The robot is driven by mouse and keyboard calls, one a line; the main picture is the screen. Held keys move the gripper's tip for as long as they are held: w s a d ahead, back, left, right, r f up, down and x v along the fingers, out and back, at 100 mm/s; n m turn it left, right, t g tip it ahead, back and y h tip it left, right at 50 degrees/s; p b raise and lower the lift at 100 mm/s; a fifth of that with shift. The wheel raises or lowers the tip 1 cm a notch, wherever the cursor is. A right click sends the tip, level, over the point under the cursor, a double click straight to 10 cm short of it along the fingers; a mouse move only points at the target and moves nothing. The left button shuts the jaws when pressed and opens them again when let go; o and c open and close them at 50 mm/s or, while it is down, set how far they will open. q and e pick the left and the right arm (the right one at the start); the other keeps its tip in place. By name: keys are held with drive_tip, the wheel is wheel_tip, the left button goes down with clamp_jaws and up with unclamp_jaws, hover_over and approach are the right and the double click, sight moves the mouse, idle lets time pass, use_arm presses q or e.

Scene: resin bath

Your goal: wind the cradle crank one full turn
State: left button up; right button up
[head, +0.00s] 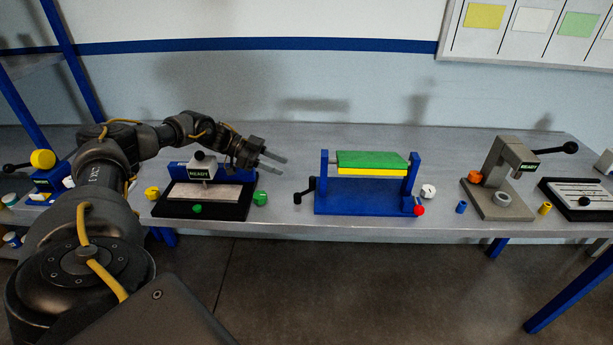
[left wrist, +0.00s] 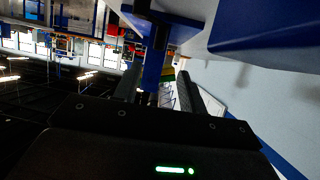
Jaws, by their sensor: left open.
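The cradle (head: 365,200) has a blue base and two blue posts, with a green and yellow block (head: 372,161) held between them. Its black crank (head: 303,191) sticks out at the left post, with the knob low and to the left. My left gripper (head: 274,161) is open and empty, above and to the left of the crank, apart from it. My right gripper is in neither view.
Left of the cradle is a black-based fixture with a pale plate (head: 205,193) and green and yellow knobs around it. Right of it are a white knob (head: 428,191), a grey press (head: 500,180) and a black-framed slide (head: 580,198). A wall stands behind the table.

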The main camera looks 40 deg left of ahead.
sight(310, 178)
use_arm(q)
drive_tip(key=p+x, duration=0.2)
drive_tip(key=x, duration=0.7)
drive_tip(key=shift+d, duration=0.25)
